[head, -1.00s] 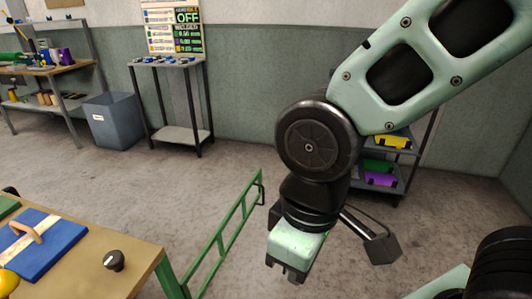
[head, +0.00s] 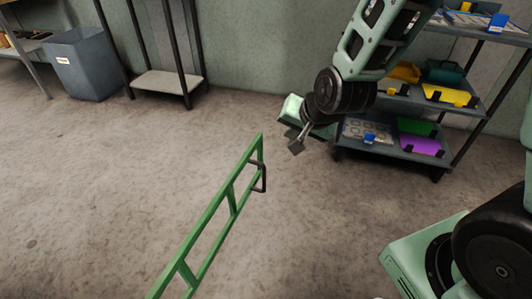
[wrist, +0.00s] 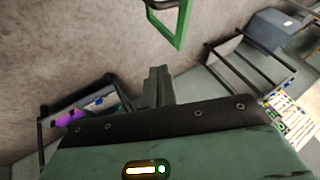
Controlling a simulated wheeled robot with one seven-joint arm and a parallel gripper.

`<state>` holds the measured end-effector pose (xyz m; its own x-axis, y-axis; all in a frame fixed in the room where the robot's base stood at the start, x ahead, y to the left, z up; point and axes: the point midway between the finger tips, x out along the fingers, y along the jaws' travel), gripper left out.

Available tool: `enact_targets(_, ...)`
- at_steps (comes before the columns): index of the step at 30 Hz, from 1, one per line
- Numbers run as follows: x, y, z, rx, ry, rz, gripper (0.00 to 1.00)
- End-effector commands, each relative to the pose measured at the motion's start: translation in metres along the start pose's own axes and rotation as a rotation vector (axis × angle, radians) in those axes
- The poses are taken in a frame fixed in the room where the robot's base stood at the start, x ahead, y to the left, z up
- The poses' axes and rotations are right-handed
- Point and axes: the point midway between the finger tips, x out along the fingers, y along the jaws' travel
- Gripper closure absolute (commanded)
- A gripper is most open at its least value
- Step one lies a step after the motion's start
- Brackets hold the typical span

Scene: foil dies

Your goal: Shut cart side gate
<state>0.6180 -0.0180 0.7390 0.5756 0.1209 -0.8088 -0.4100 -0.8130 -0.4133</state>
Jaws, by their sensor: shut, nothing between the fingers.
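The green side gate (head: 215,208) is a barred metal frame. In the head view it runs from the bottom edge up to its free end near the middle, standing out over open floor. A black handle (head: 261,180) sits at that free end. The cart body is out of the head view. My gripper (head: 290,108) is beyond and to the right of the gate's end, apart from it. In the wrist view my gripper's fingers (wrist: 158,74) are together and empty. The gate's green end (wrist: 172,28) shows above them, also apart, with its dark handle partly cut off.
A grey shelf rack (head: 395,150) with coloured bins stands behind my arm at the right. A grey bin (head: 82,65) and a dark-legged stand (head: 170,85) are by the back wall. The concrete floor (head: 110,190) left of the gate is clear.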

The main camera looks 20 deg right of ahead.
Motion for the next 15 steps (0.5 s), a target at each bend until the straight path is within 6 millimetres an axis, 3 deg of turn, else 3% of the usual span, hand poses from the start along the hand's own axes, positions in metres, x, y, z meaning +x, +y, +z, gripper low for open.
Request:
enact_targets(8,0.030,0.006,-0.004,0.030,0.022,0.001,1.00)
enact_targets(15,0.079,0.007,-0.004,0.027,0.021,0.001,1.00)
